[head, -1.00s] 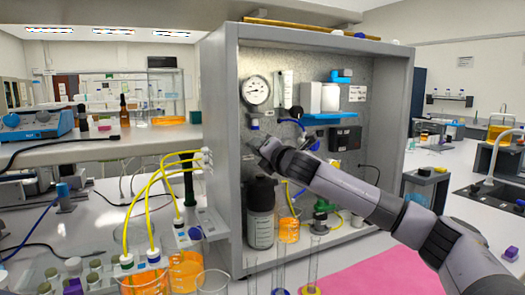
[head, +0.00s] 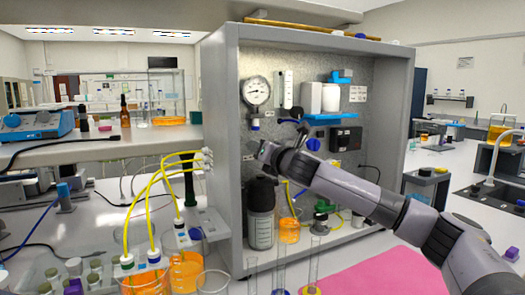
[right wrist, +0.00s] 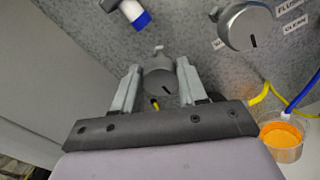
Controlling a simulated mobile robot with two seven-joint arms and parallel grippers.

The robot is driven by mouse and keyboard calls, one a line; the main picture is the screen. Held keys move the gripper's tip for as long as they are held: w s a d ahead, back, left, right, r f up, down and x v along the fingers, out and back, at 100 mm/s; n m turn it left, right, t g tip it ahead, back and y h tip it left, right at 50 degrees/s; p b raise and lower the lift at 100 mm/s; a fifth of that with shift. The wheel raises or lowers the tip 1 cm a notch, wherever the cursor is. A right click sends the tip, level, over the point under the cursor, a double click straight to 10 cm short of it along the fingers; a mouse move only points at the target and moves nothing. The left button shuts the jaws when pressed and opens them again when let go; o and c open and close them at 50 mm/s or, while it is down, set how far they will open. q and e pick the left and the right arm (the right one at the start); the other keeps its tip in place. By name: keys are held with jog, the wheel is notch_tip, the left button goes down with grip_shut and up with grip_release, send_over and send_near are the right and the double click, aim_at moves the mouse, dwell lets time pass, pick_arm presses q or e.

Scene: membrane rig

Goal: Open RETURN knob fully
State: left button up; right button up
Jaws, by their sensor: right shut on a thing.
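In the right wrist view a round grey knob (right wrist: 158,82) sits on the speckled panel between the two fingers of my right gripper (right wrist: 158,73). The fingers are shut on its sides. A short dark mark shows on its face, toward the lower right. Its label is not readable here, so I cannot confirm that it reads RETURN. In the head view my right gripper (head: 262,153) is at the panel's lower left, below the gauge, and hides the knob. My left gripper is not in view.
A larger selector knob (right wrist: 246,27) with FLUSH and CLEAN labels is close by at upper right. A pressure gauge (head: 256,91) is above my gripper. A dark-capped bottle (head: 261,212) and an orange-filled beaker (head: 289,228) stand below. The cabinet's left wall (head: 222,150) is close.

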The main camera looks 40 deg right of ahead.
jog(key=o, duration=1.1)
jog(key=shift+c, duration=0.2)
jog(key=b+v, duration=0.2)
jog(key=v, duration=0.5)
jog(key=shift+s, duration=0.1)
